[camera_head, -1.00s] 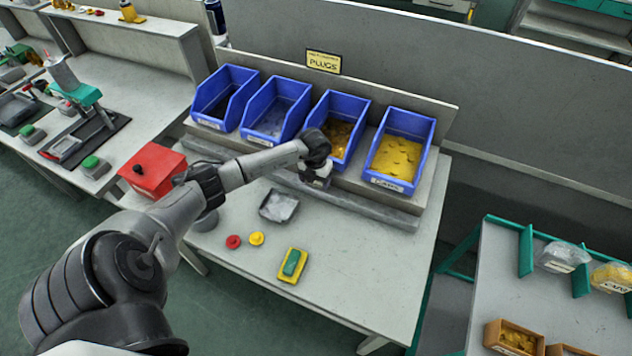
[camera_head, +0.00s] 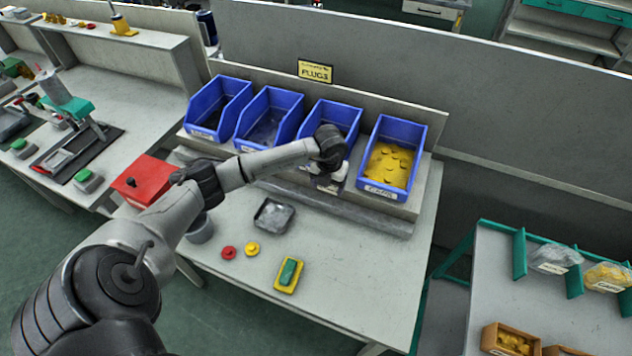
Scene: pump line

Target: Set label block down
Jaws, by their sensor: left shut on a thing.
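My left gripper (camera_head: 326,184) is at the front of the third blue bin (camera_head: 333,114), just left of the fourth bin. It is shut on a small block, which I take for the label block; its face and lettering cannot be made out. The hand and wrist hide most of it, and I cannot tell whether it touches the ledge (camera_head: 365,198). The fourth blue bin (camera_head: 397,191) holds yellow caps and bears a white label on its front. My right gripper is not in view.
Two more blue bins (camera_head: 219,104) stand to the left. A yellow PLUGS sign (camera_head: 315,71) is behind them. On the table are a grey tray (camera_head: 274,215), a red button (camera_head: 229,252), a yellow one (camera_head: 251,248), and a green-and-yellow block (camera_head: 289,274). The table's right front is clear.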

